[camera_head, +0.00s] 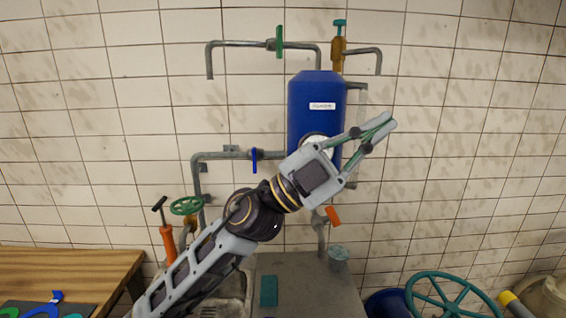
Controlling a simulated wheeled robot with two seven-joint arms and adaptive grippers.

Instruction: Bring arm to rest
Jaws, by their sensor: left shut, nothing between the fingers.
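My left arm reaches up from the lower left across the middle of the head view. My left gripper (387,126) is at its end, with its fingertips together and nothing between them. It is raised in front of the blue tank (313,98), covering part of the tank and its round gauge. I cannot tell the distance between gripper and tank. My right arm and gripper are out of view.
Grey pipes carry a green handle (279,42), a blue lever (254,160), a green handwheel (186,205) and an orange handle (333,215). A wooden table (70,266) stands at left, a grey counter (309,282) below, and a large teal wheel (452,306) at lower right.

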